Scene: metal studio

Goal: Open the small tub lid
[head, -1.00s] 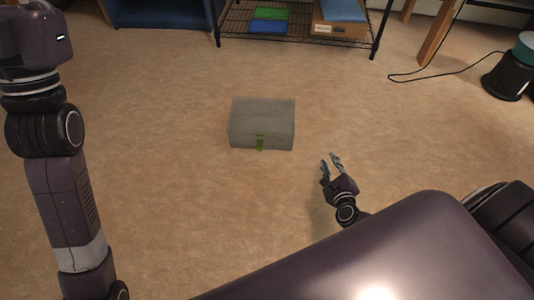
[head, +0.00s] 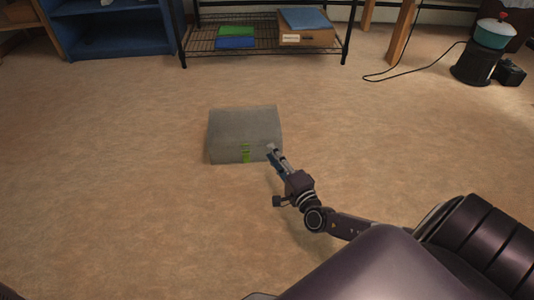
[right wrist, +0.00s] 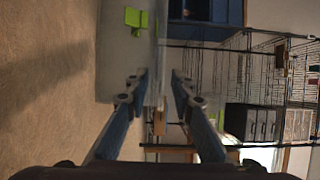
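The small tub (head: 232,127) is a grey, cloudy box on the floor, with a green latch (head: 246,152) at the middle of its front. Whether its lid is slightly raised, I cannot tell. My right gripper (head: 272,150) is at the tub's front right corner, to the right of the latch. In the right wrist view the two fingers (right wrist: 159,76) are apart, with the tub's edge near or between them; contact is unclear. The green latch (right wrist: 136,19) shows there at the upper left. My left gripper is out of view.
A wire shelf (head: 265,50) with green and blue items and a cardboard box (head: 304,32) stands at the back. A blue cabinet (head: 110,30) is at its left. A black stand with a cable (head: 475,65) is at the far right. Floor around the tub is clear.

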